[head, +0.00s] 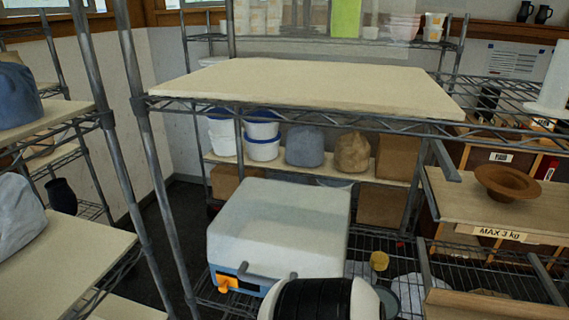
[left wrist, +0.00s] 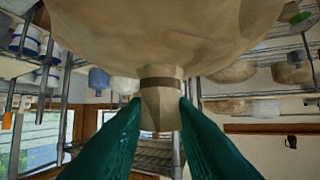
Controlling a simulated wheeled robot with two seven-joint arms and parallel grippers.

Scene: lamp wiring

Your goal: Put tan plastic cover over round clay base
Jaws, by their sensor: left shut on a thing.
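My left gripper (left wrist: 160,104) has green fingers shut on the gathered neck of a tan plastic cover (left wrist: 160,38). The cover's wide, wrinkled body fills the top of the left wrist view, with a brown band around its neck. In the head view neither this held cover nor the left fingers show. A round brown clay piece (head: 507,184) with a wide rim and hollow top sits uncovered on the wooden shelf at the right; I cannot tell for sure that it is the base. My right gripper is not in view.
A bare board (head: 310,86) tops the wire rack ahead. Below it are a white box (head: 279,225), white-blue tubs (head: 262,136), a blue-grey bag (head: 305,146) and another tan bag (head: 352,152). Metal posts stand at the left. A "MAX 3 kg" label (head: 500,234) marks the right shelf.

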